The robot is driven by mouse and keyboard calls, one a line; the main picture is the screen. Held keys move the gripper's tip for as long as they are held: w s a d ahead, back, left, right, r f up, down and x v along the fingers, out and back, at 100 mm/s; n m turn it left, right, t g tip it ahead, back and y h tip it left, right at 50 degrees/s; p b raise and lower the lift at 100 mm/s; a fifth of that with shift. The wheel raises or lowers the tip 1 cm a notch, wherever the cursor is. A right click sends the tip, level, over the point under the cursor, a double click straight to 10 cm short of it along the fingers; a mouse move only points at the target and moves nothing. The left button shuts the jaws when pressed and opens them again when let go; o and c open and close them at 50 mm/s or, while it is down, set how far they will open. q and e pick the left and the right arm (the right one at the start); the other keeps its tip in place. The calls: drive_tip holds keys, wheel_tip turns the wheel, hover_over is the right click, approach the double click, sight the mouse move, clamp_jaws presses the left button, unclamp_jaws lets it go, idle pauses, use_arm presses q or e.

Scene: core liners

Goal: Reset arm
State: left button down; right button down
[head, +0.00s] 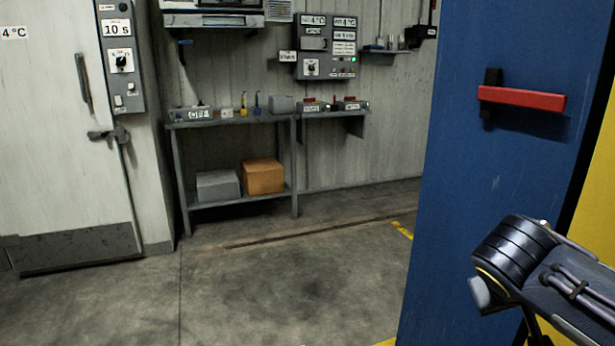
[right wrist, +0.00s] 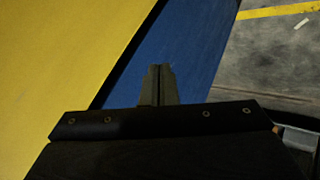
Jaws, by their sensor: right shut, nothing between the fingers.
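My right arm (head: 540,265) comes in from the lower right in the head view, in front of a blue panel with a yellow side. Its gripper fingers do not show there. In the right wrist view my right gripper (right wrist: 158,72) is shut and empty. Its fingers point toward the blue panel (right wrist: 185,50), next to the yellow surface (right wrist: 70,60); I cannot tell whether they touch it. My left gripper is in neither view.
The blue panel (head: 490,190) with a red handle bar (head: 522,98) stands close on the right. A shelf table (head: 235,119) with boxes and devices stands at the back wall. A white door (head: 60,150) is at left. The middle floor (head: 290,280) is clear.

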drive_tip(key=s+a+f+m+y, duration=0.1)
drive_tip(key=s+a+f+y, duration=0.45)
drive_tip(key=s+f, duration=0.3)
drive_tip(key=s+a+f+y, duration=0.5)
drive_tip(key=s+a+f, duration=0.1)
drive_tip(key=s+f, duration=0.25)
wheel_tip(320, 180, up, 33)
drive_tip(key=p, duration=3.2)
drive_tip(key=shift+s+r, duration=0.15)
drive_tip(key=shift+s, duration=0.05)
drive_tip(key=shift+h, duration=0.25)
drive_tip(key=shift+s, duration=0.1)
